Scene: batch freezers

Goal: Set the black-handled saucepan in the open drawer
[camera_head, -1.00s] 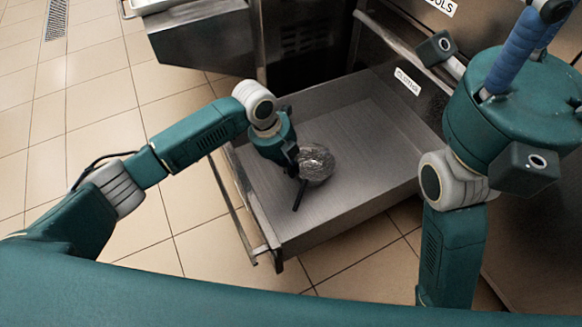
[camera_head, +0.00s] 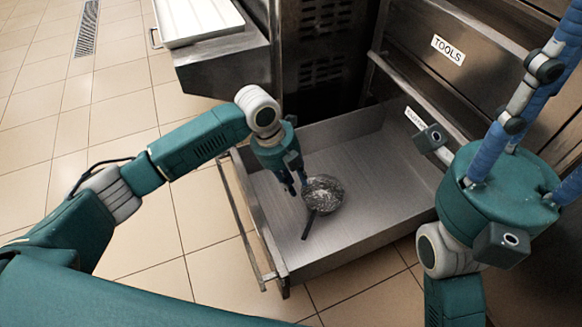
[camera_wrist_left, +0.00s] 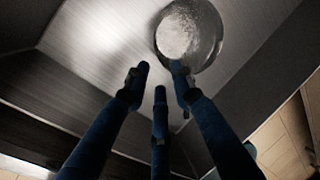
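The saucepan (camera_head: 324,192) has a shiny metal bowl and a black handle (camera_head: 308,226). It sits inside the open drawer (camera_head: 375,250), apparently on its floor, handle toward the drawer's front. My left gripper (camera_head: 297,189) is just left of the bowl, above the drawer floor. In the left wrist view, its fingers (camera_wrist_left: 160,82) are spread with nothing between them, and the bowl (camera_wrist_left: 207,40) lies beyond them. Most of the handle is hidden there. My right gripper (camera_head: 530,95) points up at the right; its fingertips are not clear.
The drawer belongs to a steel unit with a "TOOLS" label (camera_head: 448,49) on a drawer front above. A steel counter (camera_head: 222,64) with a white tray (camera_head: 198,22) stands at the upper left. Tiled floor is clear at left. The drawer floor right of the saucepan is empty.

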